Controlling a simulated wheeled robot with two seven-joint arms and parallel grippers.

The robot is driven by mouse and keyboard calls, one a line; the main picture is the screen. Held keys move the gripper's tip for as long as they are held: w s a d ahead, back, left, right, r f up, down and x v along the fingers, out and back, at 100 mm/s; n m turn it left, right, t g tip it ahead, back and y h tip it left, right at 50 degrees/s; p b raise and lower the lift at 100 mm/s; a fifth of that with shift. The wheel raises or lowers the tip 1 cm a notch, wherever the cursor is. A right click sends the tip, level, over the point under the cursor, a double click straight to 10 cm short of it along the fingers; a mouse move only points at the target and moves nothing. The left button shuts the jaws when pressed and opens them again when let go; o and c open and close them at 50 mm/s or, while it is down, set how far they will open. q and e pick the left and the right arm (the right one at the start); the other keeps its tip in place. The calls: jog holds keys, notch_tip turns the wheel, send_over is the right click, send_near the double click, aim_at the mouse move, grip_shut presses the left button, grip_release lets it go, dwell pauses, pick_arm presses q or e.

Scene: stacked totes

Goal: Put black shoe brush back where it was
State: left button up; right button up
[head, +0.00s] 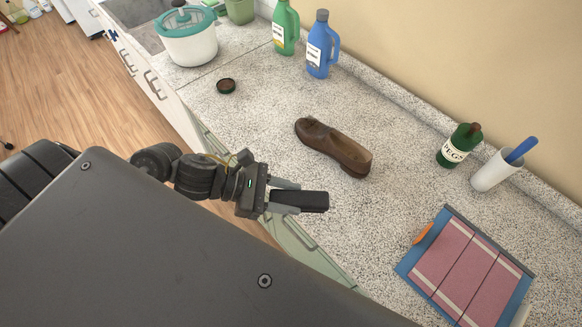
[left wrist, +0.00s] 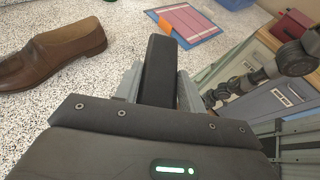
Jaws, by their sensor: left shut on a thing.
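My left gripper (head: 285,198) is shut on the black shoe brush (head: 314,202), a dark block that sticks out past the fingertips. It is over the counter's front edge, in front of the brown shoe and apart from it. In the left wrist view the brush (left wrist: 159,70) stands between the two fingers. The brown shoe (head: 335,148) lies on the speckled counter; it also shows in the left wrist view (left wrist: 55,52). A small round dark tin (head: 226,86) sits farther left. In the left wrist view, part of my other arm shows at the right, but its fingers are not clear.
A blue and pink board (head: 466,268) with an orange piece (head: 423,233) lies at the right. A green bottle (head: 459,146) and a white cup (head: 495,170) stand near the wall. Detergent bottles (head: 322,46) and a white pot (head: 187,42) stand at the back. The counter around the shoe is clear.

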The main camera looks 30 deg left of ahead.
pick_arm(q)
jog(key=w+a+f+b, duration=0.2)
jog(key=w+b, duration=0.1)
jog(key=b, duration=0.1)
jog(key=w+a+f+b, duration=0.2)
jog(key=w+f+b, duration=0.1)
jog(key=w+b, duration=0.1)
jog(key=w+a+f+b, duration=0.2)
jog(key=w+f+b, duration=0.1)
jog(key=b, duration=0.3)
jog(key=shift+w+a+f, duration=0.15)
jog(key=shift+w+a, duration=0.05)
jog(key=shift+a, duration=0.05)
jog(key=shift+w+a+f, duration=0.3)
jog(key=shift+w+f, duration=0.1)
jog(key=shift+f, duration=0.25)
notch_tip(320, 180, down, 3)
jog(key=shift+w+p, duration=0.1)
jog(key=shift+p, duration=0.6)
jog(key=shift+f, duration=0.15)
jog(key=shift+f, duration=0.1)
jog(key=shift+f+b, duration=0.1)
jog(key=shift+b, duration=0.25)
jog(key=o, duration=1)
